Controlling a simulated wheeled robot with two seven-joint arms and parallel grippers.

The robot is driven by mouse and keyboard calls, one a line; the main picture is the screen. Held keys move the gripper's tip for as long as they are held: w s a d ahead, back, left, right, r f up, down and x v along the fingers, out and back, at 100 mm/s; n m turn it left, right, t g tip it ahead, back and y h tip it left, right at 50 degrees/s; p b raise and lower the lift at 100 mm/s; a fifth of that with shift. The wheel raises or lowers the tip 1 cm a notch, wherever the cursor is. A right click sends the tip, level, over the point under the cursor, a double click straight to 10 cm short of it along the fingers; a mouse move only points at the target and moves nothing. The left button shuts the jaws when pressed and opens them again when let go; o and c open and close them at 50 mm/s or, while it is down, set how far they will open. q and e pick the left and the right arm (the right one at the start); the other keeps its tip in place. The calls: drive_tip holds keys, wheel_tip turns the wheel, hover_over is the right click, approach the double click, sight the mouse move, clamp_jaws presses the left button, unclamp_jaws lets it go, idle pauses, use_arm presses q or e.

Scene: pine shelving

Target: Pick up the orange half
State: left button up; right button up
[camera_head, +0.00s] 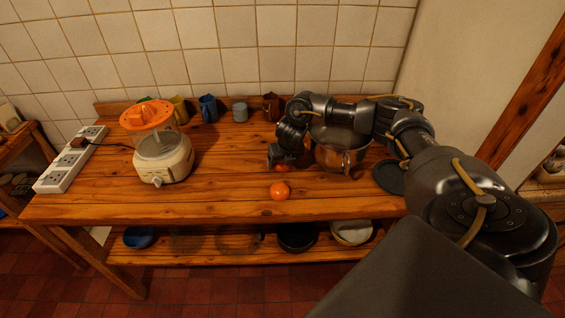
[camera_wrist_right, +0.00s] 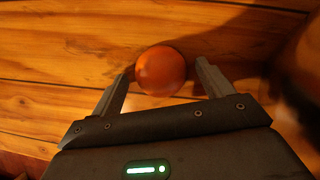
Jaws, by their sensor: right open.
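A round orange piece (camera_wrist_right: 161,71) lies on the wooden table in the right wrist view, between the fingertips of my right gripper (camera_wrist_right: 164,74). The fingers are spread, with a finger on each side of it; I cannot tell whether they touch it. In the head view my right gripper (camera_head: 283,158) points down beside the metal pot, and an orange patch (camera_head: 282,168) shows just under it, mostly hidden. A second round orange (camera_head: 280,190) lies nearer the table's front edge. Which is a half is not clear. My left gripper is out of view.
A metal pot (camera_head: 340,148) stands right of the gripper, close to my arm. A juicer (camera_head: 163,158) with an orange top stands left. Several mugs (camera_head: 208,108) line the back. A power strip (camera_head: 70,160) lies at the left edge. The table's middle is clear.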

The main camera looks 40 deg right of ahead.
sight(279, 164)
drive_tip(key=c, duration=1.1)
drive_tip(key=shift+o, duration=0.2)
drive_tip(key=shift+r+b, duration=0.35)
drive_tip(key=shift+r, duration=0.15)
drive_tip(key=r, duration=0.1)
drive_tip(key=a+r, duration=0.1)
drive_tip(key=r, duration=0.1)
drive_tip(key=a+r+b, duration=0.1)
drive_tip(key=shift+r, duration=0.15)
drive_tip(key=a+r+p, duration=0.1)
drive_tip(key=a+r, duration=0.6)
drive_tip(key=a, duration=0.5)
drive_tip(key=shift+s+r+p, duration=0.35)
